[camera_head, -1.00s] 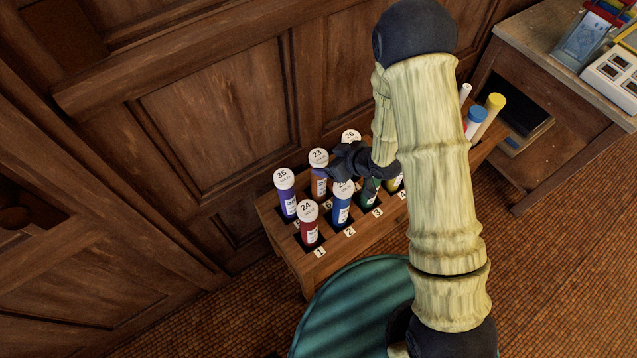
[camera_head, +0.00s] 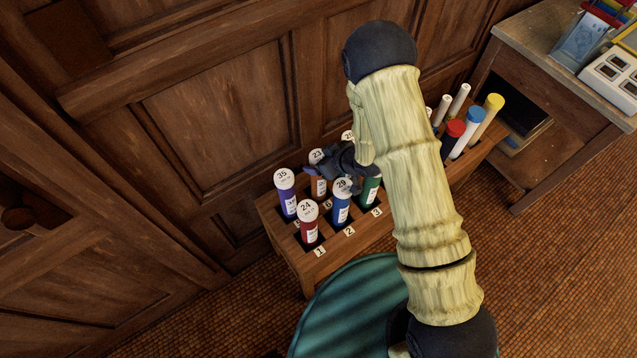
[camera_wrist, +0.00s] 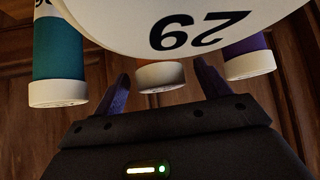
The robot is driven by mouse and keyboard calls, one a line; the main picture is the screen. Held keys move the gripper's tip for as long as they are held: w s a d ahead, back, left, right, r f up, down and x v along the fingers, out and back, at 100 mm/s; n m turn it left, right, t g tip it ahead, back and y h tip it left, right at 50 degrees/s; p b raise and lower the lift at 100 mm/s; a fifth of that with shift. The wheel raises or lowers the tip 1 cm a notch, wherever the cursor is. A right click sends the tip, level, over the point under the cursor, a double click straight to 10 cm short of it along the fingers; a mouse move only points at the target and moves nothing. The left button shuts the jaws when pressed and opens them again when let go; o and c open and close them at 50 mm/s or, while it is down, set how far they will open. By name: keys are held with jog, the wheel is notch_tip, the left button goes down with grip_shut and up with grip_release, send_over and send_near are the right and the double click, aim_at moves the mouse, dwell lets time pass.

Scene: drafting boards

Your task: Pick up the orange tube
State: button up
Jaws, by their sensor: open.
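The orange tube (camera_head: 319,187) stands in the back row of the wooden rack, with a white cap marked 23. In the head view my gripper (camera_head: 322,170) is at its cap, partly covering the tube. In the wrist view the white cap of the orange tube (camera_wrist: 160,76) shows between my two open fingers (camera_wrist: 160,88). Most of its body is hidden there by a large white cap marked 29 (camera_wrist: 190,25). I cannot tell whether the fingers touch the tube.
The blue tube (camera_head: 341,208), marked 29, stands close in front. A purple tube (camera_head: 287,200) and a red tube (camera_head: 309,230) stand to the left, a green tube (camera_head: 370,190) to the right. The wooden rack (camera_head: 300,265) stands by a panelled wall; a desk (camera_head: 540,60) is at right.

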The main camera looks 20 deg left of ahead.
jog(key=shift+c, duration=0.4)
jog(key=c, duration=1.4)
notch_tip(320, 180, up, 18)
jog(key=p, duration=0.1)
jog(key=shift+r, duration=0.1)
